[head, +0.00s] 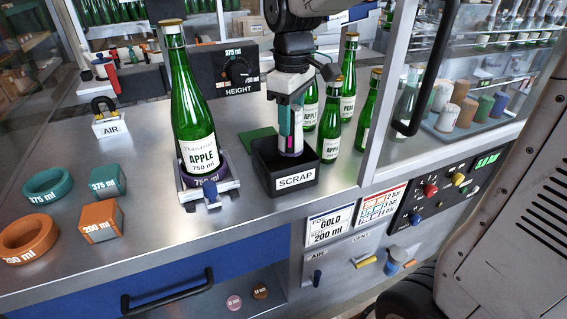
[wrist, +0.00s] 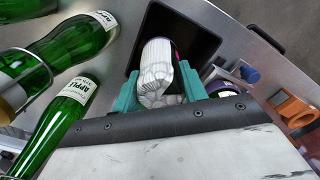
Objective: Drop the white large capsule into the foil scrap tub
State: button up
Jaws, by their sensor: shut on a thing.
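The white large capsule (wrist: 160,72) is between the teal fingers of my gripper (wrist: 160,88) in the wrist view. My gripper is shut on it. The black foil scrap tub (wrist: 197,25), labelled SCRAP, lies behind the capsule in that view. In the head view my gripper (head: 290,130) points down over the scrap tub (head: 294,183), with the capsule (head: 291,140) low between the fingers. The capsule's lower end is at the tub's opening; I cannot tell how far inside it is. The front wall hides part of the tub's inside.
A large green APPLE bottle (head: 194,110) stands in a holder left of the tub. Several smaller green bottles (head: 331,120) stand close behind and right. A glass-panelled cabinet (head: 455,85) is at the right. Teal and orange rings (head: 28,238) and blocks lie at the left.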

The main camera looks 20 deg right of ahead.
aim_at(292, 108)
jog(key=shift+f, duration=2.05)
jog(key=o, duration=0.7)
jog(key=shift+o, duration=0.2)
notch_tip(292, 108, up, 8)
jog(key=shift+f, duration=0.1)
